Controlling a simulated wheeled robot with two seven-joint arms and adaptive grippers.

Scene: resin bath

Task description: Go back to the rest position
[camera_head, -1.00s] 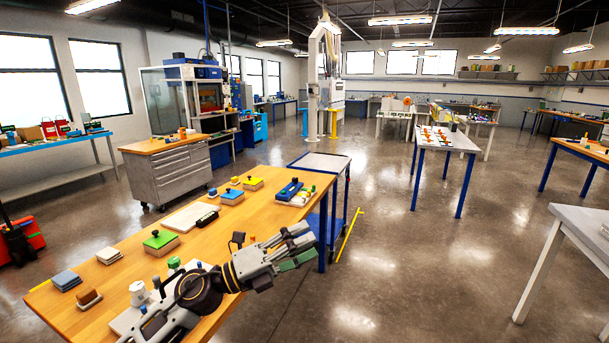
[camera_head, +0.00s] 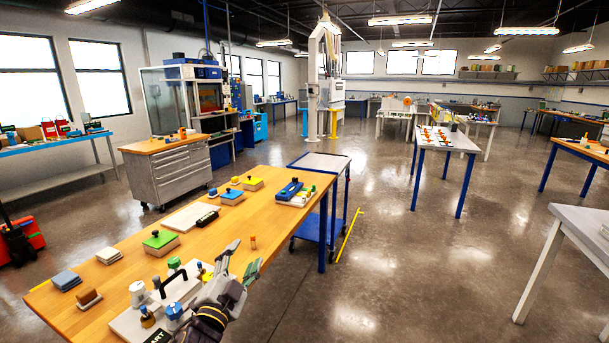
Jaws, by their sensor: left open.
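My left gripper (camera_head: 244,256) is over the front right part of the wooden workbench (camera_head: 275,222). Its two fingers are spread apart, pointing up and to the right in the picture, with nothing between them. A small brown peg (camera_head: 253,242) stands on the bench just beyond the fingertips. A white board with a black handle (camera_head: 174,281) and a blue knob (camera_head: 175,311) lies left of the gripper, partly hidden by my arm. My right gripper does not show.
On the bench are a green-topped block (camera_head: 160,239), a white cup (camera_head: 138,292), a white panel (camera_head: 187,218), and blue and yellow blocks (camera_head: 252,184). A blue cart (camera_head: 318,227) stands beside the bench's far right end.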

